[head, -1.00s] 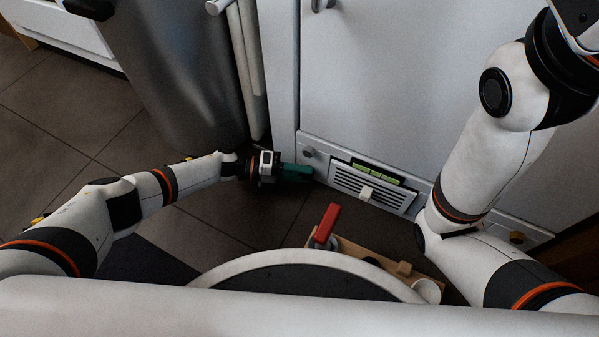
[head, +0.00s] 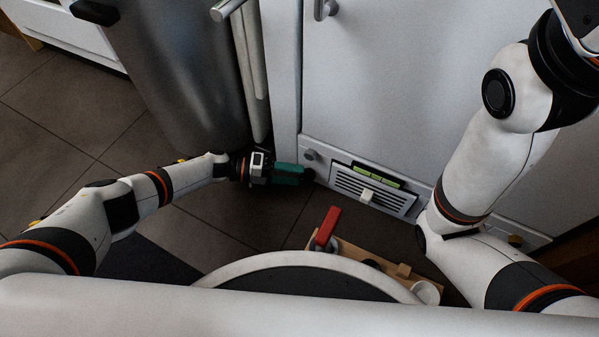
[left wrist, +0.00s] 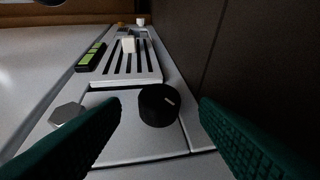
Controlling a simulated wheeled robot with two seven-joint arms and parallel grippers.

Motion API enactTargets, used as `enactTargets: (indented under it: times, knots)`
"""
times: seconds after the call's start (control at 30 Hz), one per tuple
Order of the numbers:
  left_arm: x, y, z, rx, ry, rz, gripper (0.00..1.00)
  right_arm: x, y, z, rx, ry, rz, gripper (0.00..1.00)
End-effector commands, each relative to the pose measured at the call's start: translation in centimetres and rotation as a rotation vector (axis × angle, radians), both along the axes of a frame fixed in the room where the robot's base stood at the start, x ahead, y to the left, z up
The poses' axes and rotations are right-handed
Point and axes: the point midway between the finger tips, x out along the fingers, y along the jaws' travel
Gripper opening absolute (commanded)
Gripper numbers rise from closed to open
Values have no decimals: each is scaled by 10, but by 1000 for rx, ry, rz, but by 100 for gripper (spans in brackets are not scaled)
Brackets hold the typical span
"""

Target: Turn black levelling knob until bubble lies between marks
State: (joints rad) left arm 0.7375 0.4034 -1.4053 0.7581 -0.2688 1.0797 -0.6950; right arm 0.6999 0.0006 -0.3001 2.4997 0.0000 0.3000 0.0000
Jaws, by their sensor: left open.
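The black levelling knob (left wrist: 159,105), round with a pale line on its face, stands on the low grey panel in the left wrist view. My left gripper (left wrist: 160,102) has green fingers. It is open, one finger to each side of the knob, with visible gaps. In the head view the left gripper (head: 303,174) is low at the panel's left end, and the knob shows only as a dark spot at its tips. The green level vial (left wrist: 90,57) has dark marks across it; it also shows in the head view (head: 377,177). I cannot make out the bubble. My right gripper is out of view.
A grey hexagonal knob (left wrist: 68,115) sits close to the left finger. A slotted vent (head: 352,188) with a white slider (head: 367,195) lies beside the vial. A metal bin (head: 185,75) stands left. A red-handled object (head: 328,224) is on a wooden tray (head: 352,250).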

Motion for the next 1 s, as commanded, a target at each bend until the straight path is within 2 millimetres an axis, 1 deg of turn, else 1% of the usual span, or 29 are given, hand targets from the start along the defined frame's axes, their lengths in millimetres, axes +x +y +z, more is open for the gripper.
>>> enactTargets:
  times: [0.03, 0.23, 0.4, 0.5, 0.63, 0.87, 0.97, 1.0]
  knots:
    - [0, 13, 6, 4, 0, 4, 55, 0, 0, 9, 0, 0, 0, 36]
    - [-2, 55, 11, 4, 1, 4, 55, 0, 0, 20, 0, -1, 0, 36]
    - [-3, 80, 14, 2, 1, 3, 55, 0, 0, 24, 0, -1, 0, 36]
    - [-4, 88, 15, 3, 1, 2, 55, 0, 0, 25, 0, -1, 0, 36]
    - [-5, 92, 15, 3, 1, 1, 55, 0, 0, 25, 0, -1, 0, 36]
    - [-5, 92, 15, 2, 0, 1, 55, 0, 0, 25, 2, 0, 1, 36]
    - [-8, 84, 15, 3, -22, 5, 55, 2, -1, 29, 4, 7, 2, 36]
    - [-11, 77, 16, 5, -49, 10, 55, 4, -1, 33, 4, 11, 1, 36]
